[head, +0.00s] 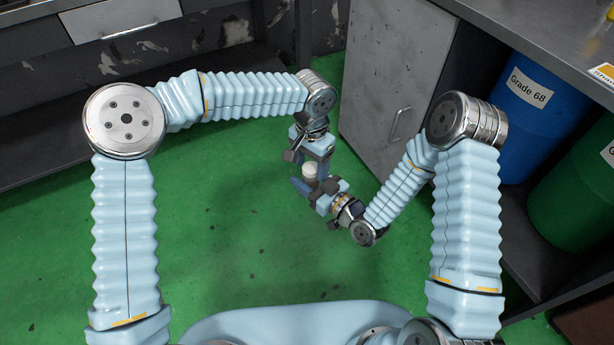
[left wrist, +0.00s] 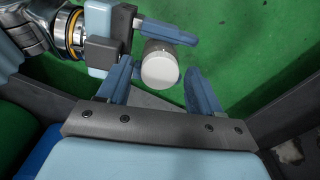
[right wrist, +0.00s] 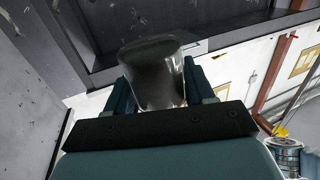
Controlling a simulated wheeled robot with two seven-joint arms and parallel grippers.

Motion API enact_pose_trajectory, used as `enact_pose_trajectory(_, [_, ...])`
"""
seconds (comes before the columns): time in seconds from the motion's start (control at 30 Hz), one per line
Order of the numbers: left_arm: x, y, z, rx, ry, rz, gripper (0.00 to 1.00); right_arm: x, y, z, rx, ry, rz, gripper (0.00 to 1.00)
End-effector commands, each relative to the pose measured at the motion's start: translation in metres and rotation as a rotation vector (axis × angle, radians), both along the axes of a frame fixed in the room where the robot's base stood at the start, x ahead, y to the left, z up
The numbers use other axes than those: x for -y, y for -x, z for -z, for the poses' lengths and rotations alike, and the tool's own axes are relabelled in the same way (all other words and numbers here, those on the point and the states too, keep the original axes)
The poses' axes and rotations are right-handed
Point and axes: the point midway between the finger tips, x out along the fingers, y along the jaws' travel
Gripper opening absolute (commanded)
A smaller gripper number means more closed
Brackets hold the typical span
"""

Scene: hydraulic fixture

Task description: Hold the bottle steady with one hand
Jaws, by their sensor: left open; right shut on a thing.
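The bottle shows in the head view as a pale white cap (head: 310,169) between my two grippers. In the right wrist view its glassy, dark body (right wrist: 153,78) sits between the fingers of my right gripper (right wrist: 157,72). My right gripper (head: 311,188) is shut on the bottle from the side. My left gripper (head: 316,160) is open above it. In the left wrist view the round white cap (left wrist: 160,70) lies between the open left fingers (left wrist: 158,72), with visible room on the right; depth is unclear. The lower bottle is mostly hidden.
A grey cabinet (head: 390,80) with a handle stands close behind the grippers. A blue drum (head: 540,115) marked Grade 68 and a green drum (head: 580,190) stand under the workbench (head: 545,30) at right. The green floor (head: 240,210) around the grippers is clear.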

Motion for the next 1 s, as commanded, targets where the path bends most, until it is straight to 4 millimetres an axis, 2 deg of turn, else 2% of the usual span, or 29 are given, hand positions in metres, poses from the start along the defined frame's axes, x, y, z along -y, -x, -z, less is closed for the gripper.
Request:
enact_pose_trajectory(0.07, [-0.0001, 0.0001, -0.0001, 0.0, 0.0, 0.0, 0.63, -0.0001, -0.0001, -0.0003, 0.001, -0.001, 0.0, 0.0])
enact_pose_trajectory(0.43, [-0.0001, 0.0001, -0.0002, -0.001, -0.001, 0.0, 0.07, -0.0001, -0.0001, -0.0002, 0.001, -0.001, 0.0, 0.0])
enact_pose_trajectory(0.67, [-0.0001, 0.0001, -0.0002, -0.001, -0.001, 0.0, 0.06, -0.0001, -0.0001, -0.0002, 0.001, -0.001, 0.0, 0.0])
enact_pose_trajectory(0.7, [-0.0001, 0.0001, -0.0002, -0.001, -0.001, 0.0, 0.48, -0.0001, -0.0001, -0.0002, 0.001, -0.001, 0.0, 0.0])
enact_pose_trajectory(0.87, [-0.0001, 0.0001, -0.0003, -0.001, -0.001, 0.0, 0.72, -0.0001, -0.0001, -0.0002, 0.001, -0.001, 0.0, 0.0])
enact_pose_trajectory(1.0, [0.0, 0.0001, -0.0003, -0.001, -0.001, 0.0, 0.72, -0.0001, -0.0001, -0.0002, 0.001, -0.001, 0.0, 0.0])
